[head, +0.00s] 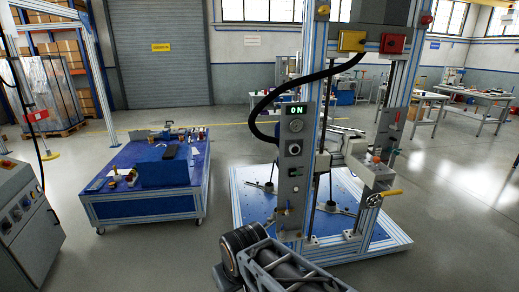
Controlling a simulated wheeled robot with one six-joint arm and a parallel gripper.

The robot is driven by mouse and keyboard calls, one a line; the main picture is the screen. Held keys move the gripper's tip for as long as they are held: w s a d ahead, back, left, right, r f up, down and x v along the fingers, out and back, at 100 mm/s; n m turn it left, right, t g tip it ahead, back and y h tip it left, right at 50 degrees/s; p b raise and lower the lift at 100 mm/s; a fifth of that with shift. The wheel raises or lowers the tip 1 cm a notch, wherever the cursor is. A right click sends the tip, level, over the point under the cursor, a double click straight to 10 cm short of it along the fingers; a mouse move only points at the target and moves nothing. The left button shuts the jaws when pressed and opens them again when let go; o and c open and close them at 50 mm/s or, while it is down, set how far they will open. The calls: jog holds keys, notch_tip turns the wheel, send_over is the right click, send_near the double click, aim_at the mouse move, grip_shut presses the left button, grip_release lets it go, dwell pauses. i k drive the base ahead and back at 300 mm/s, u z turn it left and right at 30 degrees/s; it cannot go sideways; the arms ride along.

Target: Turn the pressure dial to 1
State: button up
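A grey control panel (291,200) runs down the front post of the test rig. At its top a small display (297,110) reads "ON" in green. Below it is a round grey dial or gauge (296,126), then a dark round knob on a light plate (294,148). A small switch (293,172) sits under them. Labels and settings are too small to read, so I cannot tell which round part is the pressure dial or where it points. My arm (285,268) shows at the bottom, in front of the rig's base. My gripper is not in view.
A black hose (262,110) loops left of the post. A blue cart (150,205) with tools stands left, a grey cabinet (25,215) far left. Open floor lies between cart and rig.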

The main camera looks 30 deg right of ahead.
aim_at(294, 148)
jog(key=u, duration=0.2)
jog(key=i, duration=0.85)
jog(key=z, duration=0.75)
jog(key=i, duration=0.55)
jog(key=z, duration=0.55)
